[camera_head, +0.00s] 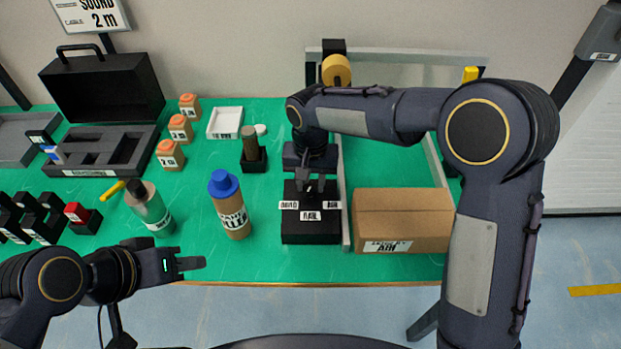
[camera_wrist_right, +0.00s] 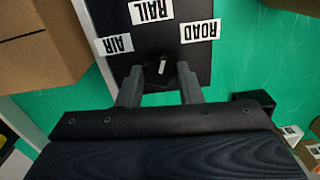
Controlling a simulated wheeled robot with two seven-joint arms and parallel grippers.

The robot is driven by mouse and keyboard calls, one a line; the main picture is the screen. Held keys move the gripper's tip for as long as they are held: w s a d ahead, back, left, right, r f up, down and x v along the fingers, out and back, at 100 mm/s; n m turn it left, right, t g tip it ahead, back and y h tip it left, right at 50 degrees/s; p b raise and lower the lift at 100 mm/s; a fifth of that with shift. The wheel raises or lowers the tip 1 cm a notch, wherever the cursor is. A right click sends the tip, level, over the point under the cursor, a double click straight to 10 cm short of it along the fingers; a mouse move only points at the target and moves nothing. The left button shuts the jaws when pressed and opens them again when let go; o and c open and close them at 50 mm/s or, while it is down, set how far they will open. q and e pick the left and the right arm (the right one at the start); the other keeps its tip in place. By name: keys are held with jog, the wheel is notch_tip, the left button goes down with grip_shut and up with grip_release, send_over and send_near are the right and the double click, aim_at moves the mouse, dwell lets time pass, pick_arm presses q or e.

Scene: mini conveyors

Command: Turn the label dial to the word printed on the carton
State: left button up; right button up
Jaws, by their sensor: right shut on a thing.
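The brown carton (camera_head: 405,208) lies on the green table, right of the dial box. Its label appears to read "SEND BY AIR". The black dial box (camera_head: 311,237) carries three white labels: AIR (camera_wrist_right: 115,43), RAIL (camera_wrist_right: 151,10) and ROAD (camera_wrist_right: 200,31). My right gripper (camera_head: 311,184) is over the box, pointing down. A white mark on the knob points roughly towards RAIL. My left gripper (camera_head: 187,262) is open and empty at the table's front edge.
A blue-capped bottle (camera_head: 231,208) and a grey bottle (camera_head: 151,211) stand left of the box. A black holder (camera_head: 253,160) with a brown peg is behind it. A grey frame (camera_head: 345,200) runs between box and carton. Small boxes and a black case (camera_head: 103,92) stand further left.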

jog(key=n, duration=0.4)
jog(key=shift+n+p, duration=0.3)
jog(key=shift+p, duration=0.1)
jog(key=n, duration=0.3)
jog(key=shift+n+p, duration=0.3)
jog(key=shift+n, duration=0.1)
jog(key=n, duration=0.4)
jog(key=shift+r+p, duration=0.1)
jog(key=shift+p, duration=0.3)
jog(key=shift+n, duration=1.8)
jog(key=shift+n+p, duration=0.3)
jog(key=o, duration=1)
jog(key=shift+c, duration=0.2)
